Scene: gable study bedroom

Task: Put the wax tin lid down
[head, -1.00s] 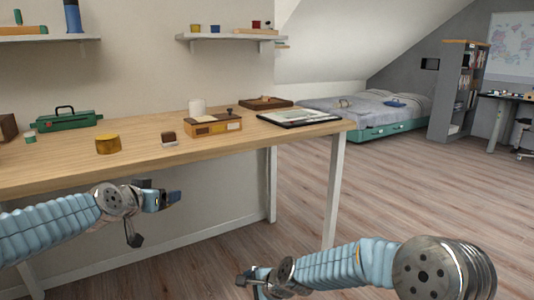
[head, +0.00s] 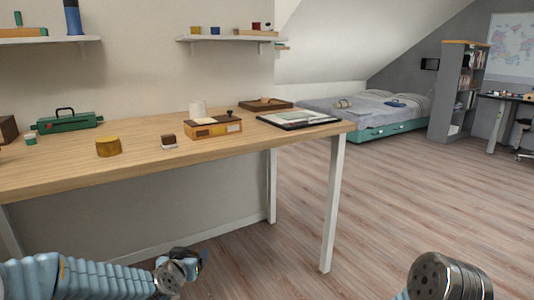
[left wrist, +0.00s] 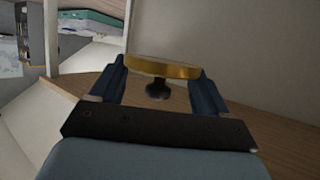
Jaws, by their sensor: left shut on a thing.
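The wax tin lid (left wrist: 162,67) is a round gold disc with a black knob, seen nearly edge-on in the left wrist view. My left gripper (left wrist: 165,78) is shut on it, with one blue finger on each side of the disc. In the head view my left gripper (head: 193,262) is low, in front of the desk and below its top. The lid cannot be made out there. A round yellow tin (head: 108,147) stands on the desk (head: 75,172). My right gripper is out of view; only part of my right arm shows at the bottom right.
The front of the desktop has bare wood. Open floor (head: 400,200) lies to the right.

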